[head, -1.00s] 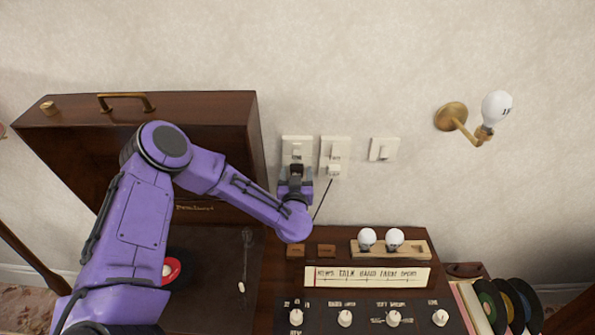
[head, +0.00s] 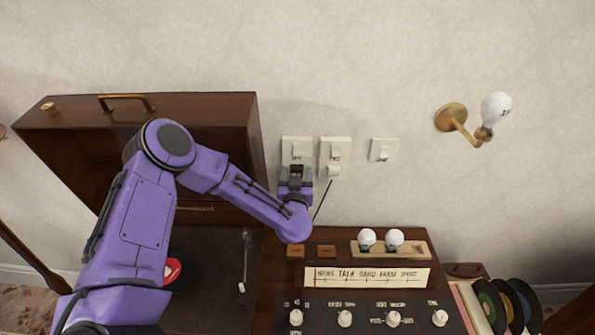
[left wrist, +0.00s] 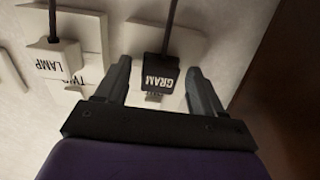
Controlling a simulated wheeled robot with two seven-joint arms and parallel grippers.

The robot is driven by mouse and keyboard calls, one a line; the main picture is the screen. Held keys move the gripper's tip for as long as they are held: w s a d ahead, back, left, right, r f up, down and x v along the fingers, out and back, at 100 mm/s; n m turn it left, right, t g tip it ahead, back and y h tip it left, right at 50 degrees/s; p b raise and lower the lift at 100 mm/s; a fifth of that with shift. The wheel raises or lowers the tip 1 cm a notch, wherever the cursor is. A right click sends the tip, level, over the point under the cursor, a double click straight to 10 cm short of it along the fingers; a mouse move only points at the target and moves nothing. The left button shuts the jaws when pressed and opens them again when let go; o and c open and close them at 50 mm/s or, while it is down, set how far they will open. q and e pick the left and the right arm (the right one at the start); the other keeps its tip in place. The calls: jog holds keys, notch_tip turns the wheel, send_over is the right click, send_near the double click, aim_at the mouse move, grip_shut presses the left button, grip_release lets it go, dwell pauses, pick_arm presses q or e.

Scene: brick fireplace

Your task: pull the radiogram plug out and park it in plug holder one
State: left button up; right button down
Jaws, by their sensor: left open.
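The radiogram plug (left wrist: 160,73) is black, marked GRAM, and sits at its wall socket plate (left wrist: 186,47) with a dark cord. In the left wrist view it stands between the two fingers of my open left gripper (left wrist: 162,88), with a gap on each side. In the head view my left gripper (head: 296,178) is in front of the left wall plate (head: 297,146) and mostly hides the plug. Two small brown blocks on the cabinet top, one left (head: 296,251) and one right (head: 326,251), may be the plug holders; their labels are too small to read. My right gripper is out of view.
A white LAMP plug (left wrist: 55,58) with a cord sits close beside, in the middle wall plate (head: 335,148). A switch plate (head: 384,150) is further right. A wooden tray (head: 418,249) holds two bulbs. The raised lid (head: 225,130) stands left of the gripper.

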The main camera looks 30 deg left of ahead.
aim_at(297, 174)
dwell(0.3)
pick_arm(q)
grip_shut()
jog(key=shift+p+v, duration=0.8)
jog(key=shift+v, duration=2.2)
